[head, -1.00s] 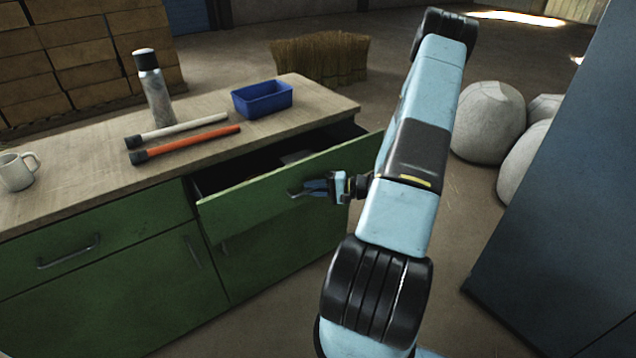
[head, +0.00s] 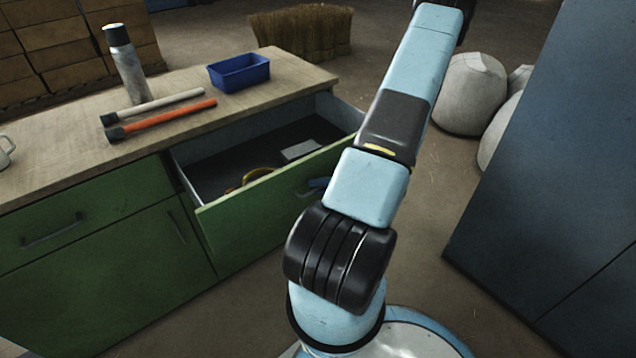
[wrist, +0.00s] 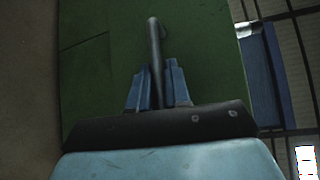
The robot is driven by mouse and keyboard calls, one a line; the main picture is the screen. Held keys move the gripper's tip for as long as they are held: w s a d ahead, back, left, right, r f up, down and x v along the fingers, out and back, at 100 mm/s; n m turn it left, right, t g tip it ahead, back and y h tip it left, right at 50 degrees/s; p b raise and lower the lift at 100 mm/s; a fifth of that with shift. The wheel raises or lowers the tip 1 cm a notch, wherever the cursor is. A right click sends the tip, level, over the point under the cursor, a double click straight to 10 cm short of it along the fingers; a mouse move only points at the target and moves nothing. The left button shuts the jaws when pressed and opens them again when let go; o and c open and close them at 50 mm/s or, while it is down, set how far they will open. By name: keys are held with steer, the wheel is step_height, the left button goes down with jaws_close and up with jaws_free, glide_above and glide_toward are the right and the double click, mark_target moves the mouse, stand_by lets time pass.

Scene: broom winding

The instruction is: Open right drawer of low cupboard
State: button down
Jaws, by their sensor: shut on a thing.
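The low cupboard has a wooden top (head: 60,137) and green fronts. Its right drawer (head: 250,199) stands well out from the cupboard, with its inside open to view. In the wrist view my gripper (wrist: 158,82) has its blue fingers on either side of the drawer's handle (wrist: 155,42), shut on it in front of the green drawer front (wrist: 100,75). In the head view my arm hides most of the gripper and handle; only a bit of blue finger shows at the drawer front. A yellow curved thing (head: 257,173) and a pale flat thing (head: 300,149) lie in the drawer.
On the top stand a grey bottle (head: 127,65), a blue tray (head: 239,73), two long-handled tools, one orange (head: 170,118), and a mug (head: 5,152). Pale sacks (head: 470,95) and a dark blue cabinet (head: 560,190) stand at right. Bare floor lies between.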

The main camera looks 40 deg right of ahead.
steer(key=shift+d, duration=0.35)
steer(key=c, duration=1.4)
jaws_free()
steer(key=shift+o, duration=0.9)
steer(key=shift+a, duration=0.1)
steer(key=v, duration=1.3)
steer(key=shift+s+d, duration=0.25)
